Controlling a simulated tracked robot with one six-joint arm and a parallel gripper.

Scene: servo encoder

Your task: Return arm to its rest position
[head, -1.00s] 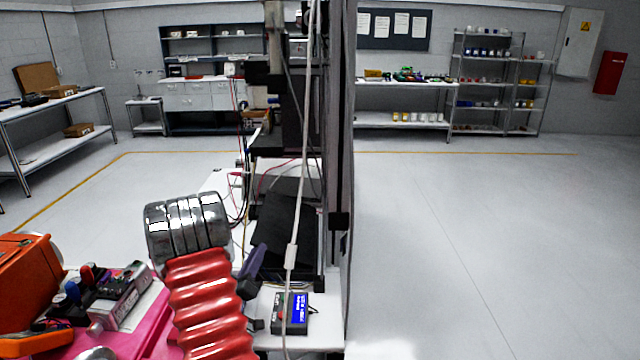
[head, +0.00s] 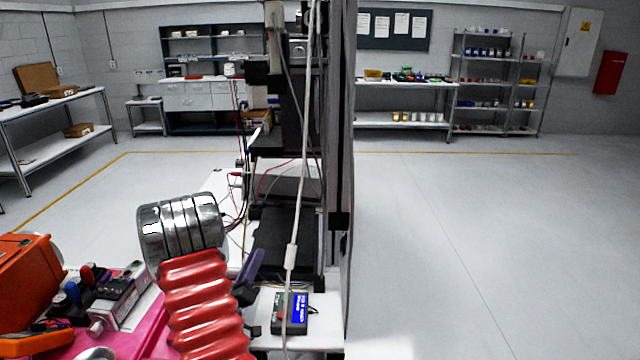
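A red ribbed sleeve (head: 203,305) topped by shiny metal rings (head: 181,228) rises at the lower left of centre in the head view. It shifts while the room stays still, so it may be a link of my arm; I cannot be sure. Dark flat parts (head: 285,232) show behind it, beside a tall dark upright (head: 338,150) with cables. No gripper fingers can be made out, and what the metal rings lead to is hidden.
A small device with a lit blue screen (head: 299,312) sits on a white bench at the foot of the upright. An orange case (head: 25,285) and tools lie on a pink surface (head: 125,340) at lower left. The floor (head: 480,250) on the right is clear.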

